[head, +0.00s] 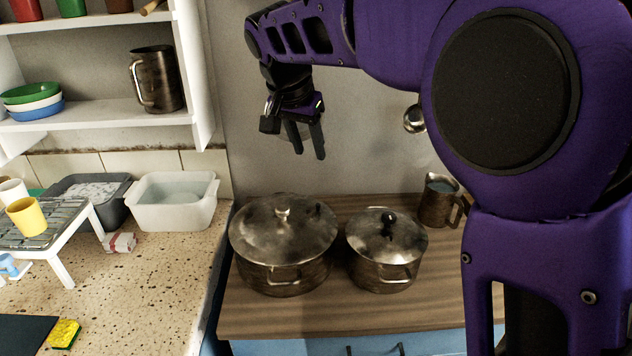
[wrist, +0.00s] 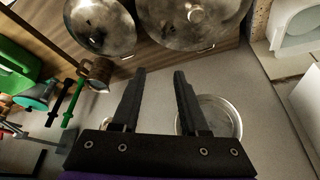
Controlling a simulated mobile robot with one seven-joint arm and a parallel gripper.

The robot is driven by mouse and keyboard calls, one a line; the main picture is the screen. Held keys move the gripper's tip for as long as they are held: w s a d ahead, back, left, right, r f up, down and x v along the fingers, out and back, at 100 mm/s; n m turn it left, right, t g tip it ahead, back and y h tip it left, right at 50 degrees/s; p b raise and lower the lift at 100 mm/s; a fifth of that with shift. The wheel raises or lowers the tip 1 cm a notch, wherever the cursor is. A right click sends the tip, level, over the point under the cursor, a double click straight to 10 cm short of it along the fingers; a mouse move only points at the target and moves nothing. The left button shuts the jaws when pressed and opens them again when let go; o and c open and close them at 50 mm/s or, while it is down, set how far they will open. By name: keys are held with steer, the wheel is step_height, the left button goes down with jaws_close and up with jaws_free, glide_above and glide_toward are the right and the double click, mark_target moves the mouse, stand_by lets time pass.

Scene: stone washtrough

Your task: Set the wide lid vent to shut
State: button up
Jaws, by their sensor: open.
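The wide pot stands at the left of the wooden counter, with its broad metal lid (head: 262,232) on. The lid has a metal knob (head: 282,214) near its middle. A small dark spot to the right of the knob may be the vent or a shadow; its setting cannot be told. In the wrist view the wide lid (wrist: 220,22) is at the top, partly cut off, and no vent setting can be read. My gripper (head: 308,154) is open and empty, well above the wide pot, touching nothing. Its fingers (wrist: 159,72) also show in the wrist view.
A smaller lidded pot (head: 385,275) stands close to the right of the wide pot. A metal jug (head: 438,203) is behind it at the right. A white tub (head: 172,215) stands on the speckled worktop left. A shelf (head: 110,115) hangs at upper left.

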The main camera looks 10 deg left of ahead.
steer(key=b, duration=0.2)
glide_toward(318, 204)
steer(key=x, duration=0.8)
steer(key=shift+f, duration=0.2)
jaws_close()
